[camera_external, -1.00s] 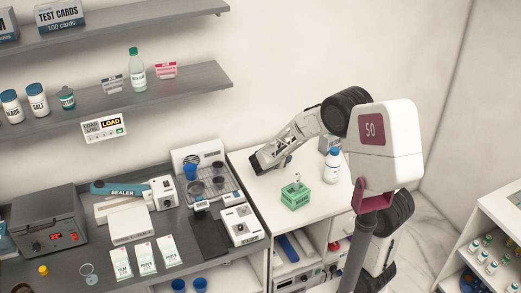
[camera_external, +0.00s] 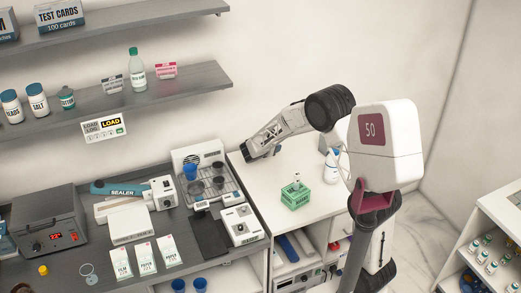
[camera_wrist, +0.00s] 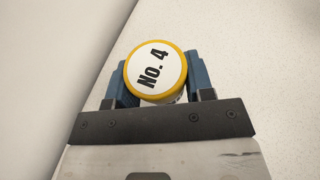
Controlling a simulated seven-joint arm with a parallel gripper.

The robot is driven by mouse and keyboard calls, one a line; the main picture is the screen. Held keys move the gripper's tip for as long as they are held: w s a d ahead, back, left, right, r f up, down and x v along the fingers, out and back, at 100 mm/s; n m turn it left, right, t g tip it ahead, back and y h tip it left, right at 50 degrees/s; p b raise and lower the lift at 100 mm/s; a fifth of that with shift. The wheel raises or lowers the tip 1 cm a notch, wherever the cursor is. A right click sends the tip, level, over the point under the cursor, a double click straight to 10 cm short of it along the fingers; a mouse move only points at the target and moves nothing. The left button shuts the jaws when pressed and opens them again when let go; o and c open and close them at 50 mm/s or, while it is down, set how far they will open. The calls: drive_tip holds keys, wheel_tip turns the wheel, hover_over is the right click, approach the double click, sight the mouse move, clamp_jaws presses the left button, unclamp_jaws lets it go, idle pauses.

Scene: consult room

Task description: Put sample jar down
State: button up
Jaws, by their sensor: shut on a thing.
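The sample jar (camera_wrist: 152,76) shows in the wrist view from above, with a yellow-rimmed white lid marked "No. 4". My gripper (camera_wrist: 156,72) is shut on it, with a blue finger on either side. In the external view my gripper (camera_external: 246,152) is at the back left of the white counter (camera_external: 258,186), close to the wall. The jar is not seen there. The gap between the jar's base and the surface cannot be told.
To the left are a wire rack with cups (camera_external: 208,190) and a white device (camera_external: 241,225). The wrist view shows bare speckled surface (camera_wrist: 255,65) right of the jar.

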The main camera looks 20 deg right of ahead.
drive_tip(key=shift+f, duration=0.1)
drive_tip(key=shift+f, duration=1.7)
drive_tip(key=shift+f, duration=0.1)
drive_tip(key=o, duration=0.9)
drive_tip(key=shift+s+a+r, duration=0.1)
drive_tip(key=shift+r, duration=0.1)
drive_tip(key=v, duration=1.1)
drive_tip(key=shift+s+a+r, duration=0.1)
drive_tip(key=shift+s+a, duration=0.1)
drive_tip(key=shift+a, duration=0.05)
